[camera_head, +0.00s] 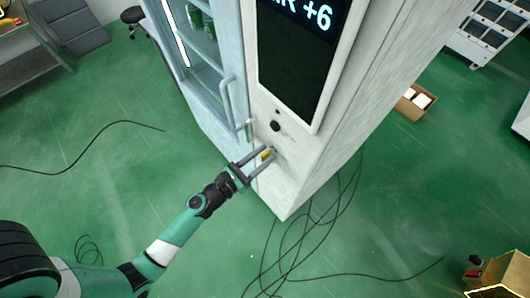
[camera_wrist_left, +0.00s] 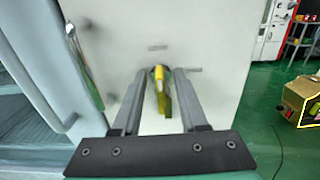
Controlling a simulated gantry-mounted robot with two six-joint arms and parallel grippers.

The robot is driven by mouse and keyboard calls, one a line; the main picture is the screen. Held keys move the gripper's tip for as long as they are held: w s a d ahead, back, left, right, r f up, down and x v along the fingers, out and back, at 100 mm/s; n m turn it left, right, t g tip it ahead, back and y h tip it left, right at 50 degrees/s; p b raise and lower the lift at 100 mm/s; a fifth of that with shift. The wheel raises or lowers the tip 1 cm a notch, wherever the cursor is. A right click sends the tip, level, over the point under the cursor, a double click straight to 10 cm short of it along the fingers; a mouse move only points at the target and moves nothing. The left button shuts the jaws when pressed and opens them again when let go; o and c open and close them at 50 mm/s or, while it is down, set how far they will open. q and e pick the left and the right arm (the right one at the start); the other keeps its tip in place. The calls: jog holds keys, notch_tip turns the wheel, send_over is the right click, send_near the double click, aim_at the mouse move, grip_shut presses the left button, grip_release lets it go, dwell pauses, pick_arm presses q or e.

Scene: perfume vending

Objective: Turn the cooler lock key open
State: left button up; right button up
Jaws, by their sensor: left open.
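The cooler (camera_head: 285,175) is a tall white cabinet with a dark display panel and a glass door on its left. A yellow key (camera_head: 266,155) sits in the lock on its front panel, below a black knob. In the left wrist view the key (camera_wrist_left: 162,92) hangs between the two grey fingers. My left gripper (camera_head: 264,155) is open, with a finger on each side of the key. A gap shows between the key and each finger in the wrist view. My right gripper is not in view.
The cooler door's handle (camera_head: 232,104) stands out left of the lock. Black cables (camera_head: 305,230) lie on the green floor below. An open cardboard box (camera_head: 413,102) is at the right. A gold box (camera_head: 503,272) is at the lower right.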

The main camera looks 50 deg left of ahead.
pick_arm(q)
jog(key=shift+w, duration=0.35)
grip_shut()
